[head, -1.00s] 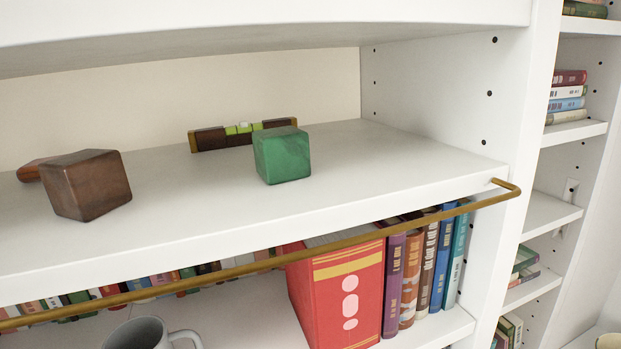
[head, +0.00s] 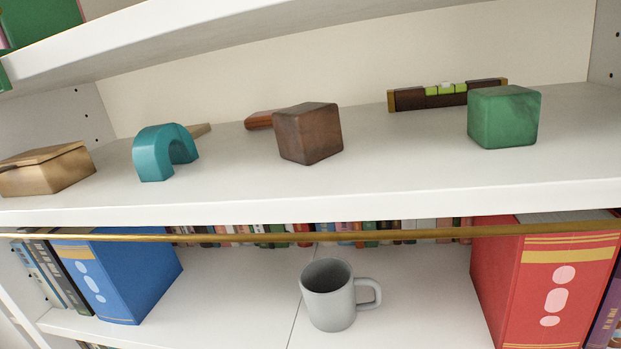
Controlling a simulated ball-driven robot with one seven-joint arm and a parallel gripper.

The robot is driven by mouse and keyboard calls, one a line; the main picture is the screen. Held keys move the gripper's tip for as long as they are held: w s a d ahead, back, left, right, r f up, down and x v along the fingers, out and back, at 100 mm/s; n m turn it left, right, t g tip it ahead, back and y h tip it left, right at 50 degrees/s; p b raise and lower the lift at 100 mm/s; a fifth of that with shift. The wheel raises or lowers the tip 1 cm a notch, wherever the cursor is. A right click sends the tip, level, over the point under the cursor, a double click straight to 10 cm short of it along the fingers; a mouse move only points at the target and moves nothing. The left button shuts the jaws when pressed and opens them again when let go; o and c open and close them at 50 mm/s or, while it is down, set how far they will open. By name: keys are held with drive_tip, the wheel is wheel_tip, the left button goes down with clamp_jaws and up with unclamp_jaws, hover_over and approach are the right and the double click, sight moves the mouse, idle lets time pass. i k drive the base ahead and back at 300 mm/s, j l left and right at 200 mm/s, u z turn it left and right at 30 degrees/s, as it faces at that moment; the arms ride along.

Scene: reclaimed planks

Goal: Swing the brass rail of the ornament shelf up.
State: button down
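The brass rail (head: 330,236) runs across the whole width of the head view. It hangs low, just below the front edge of the white ornament shelf (head: 300,207), in front of the gap above the lower shelf. Its ends are not clearly seen now. On the ornament shelf stand a wooden box (head: 45,172), a teal arch (head: 165,153), a brown cube (head: 309,134) and a green cube (head: 503,118). My gripper does not show in this view.
On the lower shelf stand a blue binder (head: 125,275), a grey mug (head: 330,294) and a red binder (head: 540,285). A row of small books lies behind. A dark bar with green pieces (head: 446,93) and a reddish-brown object (head: 262,121) sit at the back above.

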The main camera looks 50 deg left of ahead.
sight(612, 224)
drive_tip(key=u, duration=1.3)
drive_tip(key=i+l+u, duration=0.1)
drive_tip(key=l+u, duration=0.35)
drive_tip(key=l, duration=0.2)
drive_tip(key=l+u, duration=0.45)
drive_tip(key=l, duration=0.15)
